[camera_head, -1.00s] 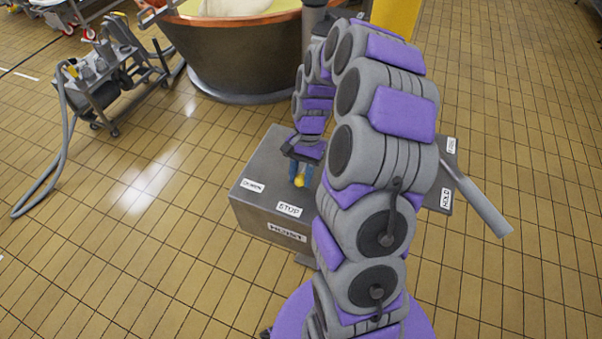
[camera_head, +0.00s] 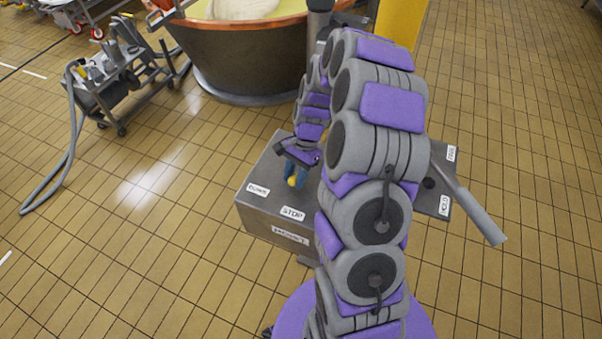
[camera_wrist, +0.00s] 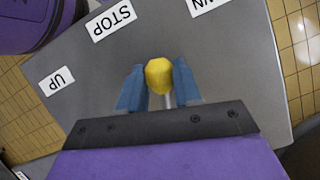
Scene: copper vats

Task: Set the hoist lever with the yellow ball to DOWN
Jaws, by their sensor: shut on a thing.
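The hoist lever's yellow ball (camera_head: 292,181) shows above the grey hoist box (camera_head: 262,219). In the wrist view the ball (camera_wrist: 159,76) sits between the blue fingers of my gripper (camera_wrist: 158,92), with a short piece of pale rod below it. My gripper (camera_head: 295,176) is shut on the lever at the ball. The STOP label (camera_head: 292,213) is at the box's near edge and the DOWN label (camera_head: 258,190) is to its left. The UP label (camera_wrist: 56,80) shows in the wrist view; my arm hides it in the head view. The ball lies roughly between STOP and DOWN.
A second lever with a thick grey handle (camera_head: 474,210) stands at the right, beside a HOLD label (camera_head: 445,205). A copper vat (camera_head: 247,62) stands behind the box. A wheeled pump cart (camera_head: 115,85) with a hose is at left. Tiled floor left of the box is clear.

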